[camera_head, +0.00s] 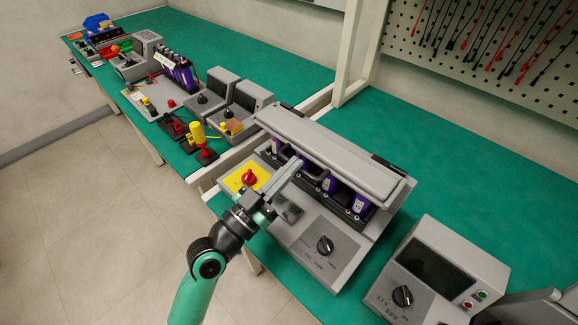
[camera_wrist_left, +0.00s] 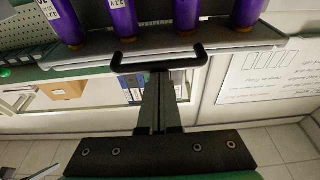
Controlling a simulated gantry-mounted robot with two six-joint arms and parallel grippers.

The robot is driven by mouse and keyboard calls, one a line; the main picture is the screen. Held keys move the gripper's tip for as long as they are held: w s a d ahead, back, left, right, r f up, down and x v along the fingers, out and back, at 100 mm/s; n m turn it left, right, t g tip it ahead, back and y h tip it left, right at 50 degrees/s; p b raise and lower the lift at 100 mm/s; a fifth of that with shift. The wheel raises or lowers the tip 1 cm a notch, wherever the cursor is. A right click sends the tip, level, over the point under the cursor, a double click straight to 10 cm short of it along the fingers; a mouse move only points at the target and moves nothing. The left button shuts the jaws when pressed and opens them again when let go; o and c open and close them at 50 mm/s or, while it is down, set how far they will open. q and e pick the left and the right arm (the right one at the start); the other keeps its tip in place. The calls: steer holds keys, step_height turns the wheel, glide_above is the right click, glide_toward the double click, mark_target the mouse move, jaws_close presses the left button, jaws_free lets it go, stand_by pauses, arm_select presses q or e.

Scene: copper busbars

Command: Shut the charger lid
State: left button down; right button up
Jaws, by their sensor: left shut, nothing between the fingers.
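The charger (camera_head: 318,262) is a grey bench unit with a dark knob and a red switch on a yellow plate. Its long grey lid (camera_head: 335,150) stands raised over a row of purple batteries (camera_head: 330,184), which show beneath it. My left gripper (camera_head: 292,170) is shut and empty, its fingers reaching up over the charger's front to the lid's front edge. In the left wrist view the fingers (camera_wrist_left: 160,90) are together, just short of or at a black bar handle (camera_wrist_left: 160,62); contact cannot be told. Purple batteries (camera_wrist_left: 185,15) show beyond it. My right gripper is not in view.
A grey meter box (camera_head: 435,265) with a dark screen stands right of the charger. A yellow and red part (camera_head: 200,142) and other units stand to the left. A white post (camera_head: 350,55) rises behind. The green bench (camera_head: 455,160) is clear at the back right.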

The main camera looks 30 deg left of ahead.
arm_select(q)
steer(key=shift+w+f+g, duration=0.1)
steer(key=shift+f+g, duration=0.2)
steer(key=shift+f, duration=0.65)
step_height(320, 180, up, 5)
steer(key=s+p, duration=0.1)
steer(key=p, duration=0.3)
steer(key=s+a+f+b, duration=0.1)
steer(key=s+f+b, duration=0.3)
steer(key=s+f, duration=0.2)
steer(key=shift+s+a+f, duration=0.15)
steer(key=shift+a+f, duration=0.15)
steer(key=shift+f, duration=0.15)
steer(key=shift+r, duration=0.1)
